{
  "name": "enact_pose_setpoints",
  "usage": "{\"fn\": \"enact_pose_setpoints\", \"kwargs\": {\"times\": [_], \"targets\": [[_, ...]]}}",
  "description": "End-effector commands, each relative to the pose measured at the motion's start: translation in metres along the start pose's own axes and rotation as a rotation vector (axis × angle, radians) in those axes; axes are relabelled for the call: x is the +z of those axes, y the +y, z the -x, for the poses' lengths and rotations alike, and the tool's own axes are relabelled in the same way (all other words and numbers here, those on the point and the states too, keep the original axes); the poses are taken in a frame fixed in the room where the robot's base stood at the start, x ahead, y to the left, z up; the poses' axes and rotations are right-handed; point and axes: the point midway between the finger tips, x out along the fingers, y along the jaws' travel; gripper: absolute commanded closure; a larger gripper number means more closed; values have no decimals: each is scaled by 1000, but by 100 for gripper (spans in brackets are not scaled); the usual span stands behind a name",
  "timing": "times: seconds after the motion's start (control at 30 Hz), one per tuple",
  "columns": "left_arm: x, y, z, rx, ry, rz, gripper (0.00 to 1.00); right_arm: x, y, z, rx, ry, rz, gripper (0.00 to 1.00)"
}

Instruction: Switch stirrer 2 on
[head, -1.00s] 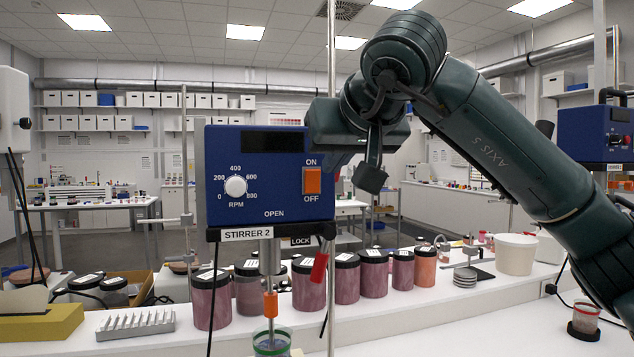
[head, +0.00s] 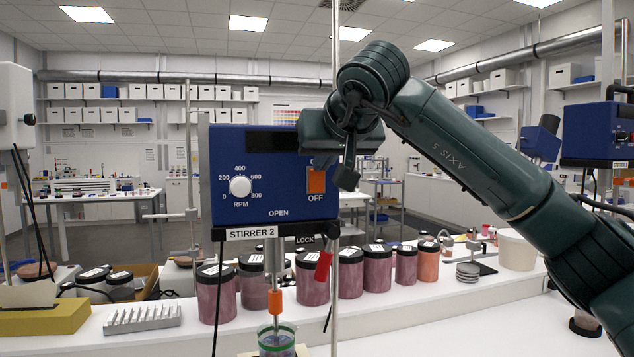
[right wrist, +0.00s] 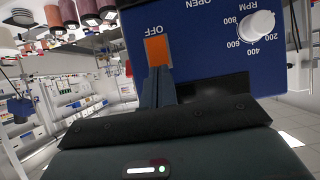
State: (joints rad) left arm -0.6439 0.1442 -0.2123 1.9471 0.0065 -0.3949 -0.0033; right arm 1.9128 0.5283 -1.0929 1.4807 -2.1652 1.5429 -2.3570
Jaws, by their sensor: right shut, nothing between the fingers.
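Stirrer 2 (head: 222,200) is a blue box with a white RPM knob (head: 240,186), a dark display strip and an orange rocker switch (head: 316,181) marked ON above and OFF below. My right gripper (head: 322,157) is at the switch's upper end, partly covering the ON label. In the right wrist view its shut, empty fingers (right wrist: 160,72) reach the ON end of the orange switch (right wrist: 157,51), while the OFF label shows clear. Whether they touch or press it cannot be told. The knob also shows in the right wrist view (right wrist: 258,26). My left gripper is not in view.
A metal stand rod (head: 335,90) rises beside the switch. A red-handled clamp (head: 323,265) hangs below the box. The stirrer shaft enters a green-rimmed jar (head: 276,340). Several dark-lidded pigment jars (head: 313,285) line the shelf behind. Another blue unit (head: 590,133) stands at right.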

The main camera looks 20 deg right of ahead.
Motion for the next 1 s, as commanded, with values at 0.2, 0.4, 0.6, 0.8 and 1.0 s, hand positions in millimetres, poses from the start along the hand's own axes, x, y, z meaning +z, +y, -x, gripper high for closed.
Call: {"fn": "enact_pose_setpoints", "kwargs": {"times": [0.2,0.4,0.6,0.8,1.0], "targets": [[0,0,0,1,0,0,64,-1,0,-2,-1,0,0,100],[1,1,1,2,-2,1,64,-4,0,-6,-1,0,0,100],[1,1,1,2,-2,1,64,-6,0,-11,0,-1,0,100],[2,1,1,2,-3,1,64,-5,0,-11,0,-1,0,100],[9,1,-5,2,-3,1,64,4,0,4,0,2,1,100]]}}
